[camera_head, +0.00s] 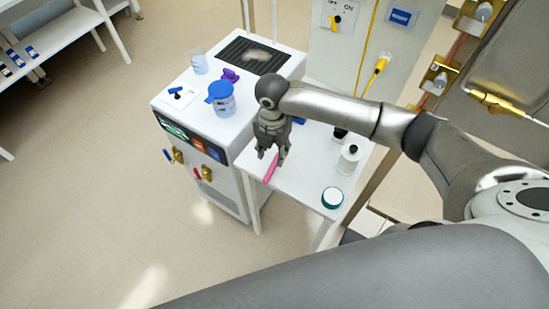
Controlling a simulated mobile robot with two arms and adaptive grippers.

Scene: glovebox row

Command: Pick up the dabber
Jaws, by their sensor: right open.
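A slim pink stick (270,169), which looks like the dabber, is at the left part of the white side table, near its edge. My right gripper (272,158) is above it with its fingers pointing down. The fingers are open, one on each side of the stick's upper end in the picture. I cannot tell whether they touch it. The gripper hides part of the stick's far end. My left gripper is not in view.
The white table (296,172) also holds a white spool-like thing (348,160) and a round teal-rimmed jar (332,197). A white cabinet (205,118) beside it carries a blue-lidded container (221,98), a purple item (230,75) and a clear cup (199,63).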

